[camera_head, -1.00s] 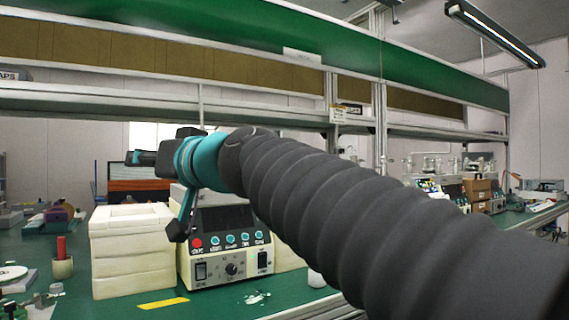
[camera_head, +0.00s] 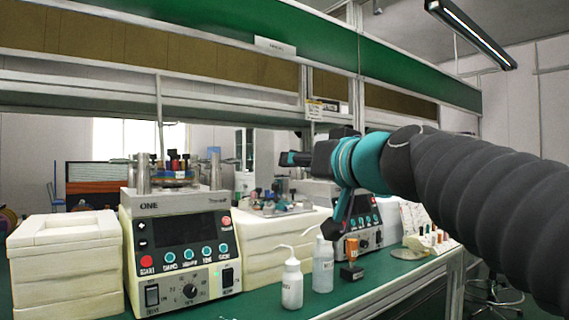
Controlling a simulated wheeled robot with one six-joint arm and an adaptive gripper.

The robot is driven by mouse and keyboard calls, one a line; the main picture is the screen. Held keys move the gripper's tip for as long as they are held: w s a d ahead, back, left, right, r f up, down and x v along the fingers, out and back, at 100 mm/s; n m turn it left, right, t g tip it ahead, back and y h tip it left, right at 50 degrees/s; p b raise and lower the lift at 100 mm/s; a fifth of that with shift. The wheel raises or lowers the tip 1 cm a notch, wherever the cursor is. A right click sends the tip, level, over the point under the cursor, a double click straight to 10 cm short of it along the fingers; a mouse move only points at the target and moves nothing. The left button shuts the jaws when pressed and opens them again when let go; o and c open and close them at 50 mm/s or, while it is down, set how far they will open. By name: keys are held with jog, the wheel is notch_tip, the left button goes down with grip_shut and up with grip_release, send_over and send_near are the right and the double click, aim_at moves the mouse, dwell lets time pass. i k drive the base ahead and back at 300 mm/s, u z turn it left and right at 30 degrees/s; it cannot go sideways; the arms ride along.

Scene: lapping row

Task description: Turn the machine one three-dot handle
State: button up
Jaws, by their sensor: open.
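Machine one (camera_head: 185,245), a cream and grey box with the label ONE, stands on the green bench at the left. Its front has a dark screen, a row of teal buttons, red buttons, a black knob (camera_head: 190,290) and black switches. On its top, between metal posts, a round plate carries a cluster of small dark, red and yellowish handles (camera_head: 174,164). Their dots are too small to make out. My gripper (camera_head: 306,194), black and teal, is open and empty, well right of machine one and apart from it. It hangs in front of a second, similar machine.
The second machine (camera_head: 375,232) is partly hidden behind my arm. Two white bottles (camera_head: 292,284) and a small orange-topped item (camera_head: 351,252) stand near the bench's front edge. Cream blocks (camera_head: 65,265) flank machine one. A green-edged shelf (camera_head: 200,22) runs overhead.

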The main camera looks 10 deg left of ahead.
aim_at(194, 160)
jog(key=z, duration=0.35)
jog(key=i, duration=0.95)
jog(key=u, duration=0.45)
jog(key=i, duration=0.8)
jog(key=u, duration=0.85)
jog(key=i, duration=0.3)
jog(key=u, duration=0.3)
